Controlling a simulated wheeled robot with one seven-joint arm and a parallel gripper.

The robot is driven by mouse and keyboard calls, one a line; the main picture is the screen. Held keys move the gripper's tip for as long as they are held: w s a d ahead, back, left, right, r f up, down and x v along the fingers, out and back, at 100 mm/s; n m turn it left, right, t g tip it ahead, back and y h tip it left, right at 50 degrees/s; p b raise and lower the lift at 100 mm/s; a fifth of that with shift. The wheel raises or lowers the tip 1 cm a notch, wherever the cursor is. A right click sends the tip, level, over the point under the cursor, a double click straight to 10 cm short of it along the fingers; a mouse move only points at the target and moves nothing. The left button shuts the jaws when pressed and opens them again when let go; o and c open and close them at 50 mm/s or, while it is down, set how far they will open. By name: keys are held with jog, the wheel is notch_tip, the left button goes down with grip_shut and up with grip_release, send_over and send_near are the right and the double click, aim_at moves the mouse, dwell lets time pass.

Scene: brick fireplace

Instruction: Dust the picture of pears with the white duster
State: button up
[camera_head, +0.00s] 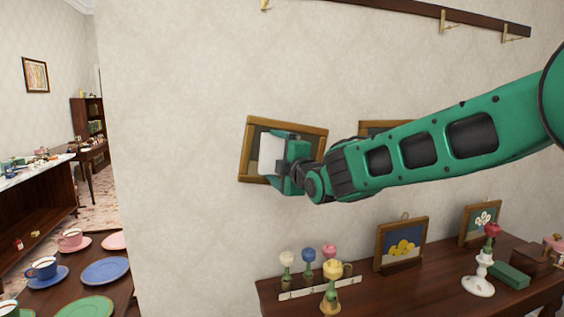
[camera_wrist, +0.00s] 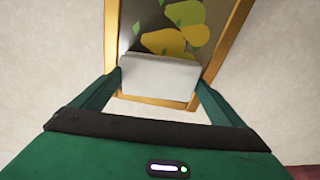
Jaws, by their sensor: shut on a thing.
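The picture of pears (camera_head: 285,124) hangs on the wall in a wooden frame, slightly tilted. In the wrist view its yellow and green pears (camera_wrist: 190,25) show on a dark ground. My gripper (camera_head: 284,163) is at the picture's front. It is shut on the white duster (camera_head: 269,153), a pale block. In the wrist view the duster (camera_wrist: 160,77) sits between my two fingers (camera_wrist: 160,88), over the picture's lower part and lower frame edge. Whether it touches the picture I cannot tell. My arm comes in from the right.
A second framed picture (camera_head: 384,127) is partly hidden behind my arm. Below, a dark table (camera_head: 430,287) holds two framed pictures, a rack of coloured bulb-topped items (camera_head: 308,262), a white stand (camera_head: 478,275) and a green box (camera_head: 510,274). Plates and cups stand at lower left.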

jog(key=shift+s+a+r, duration=0.1)
jog(key=shift+a+r, duration=0.05)
jog(key=shift+a, duration=0.45)
jog(key=shift+c, duration=0.5)
jog(key=shift+s, duration=0.1)
jog(key=shift+s, duration=0.15)
jog(key=shift+v, duration=2.7)
jog(key=shift+s+a, duration=0.15)
jog(key=shift+s, duration=0.05)
jog(key=v, duration=0.2)
jog(key=shift+s, duration=0.4)
jog(key=shift+s, duration=0.1)
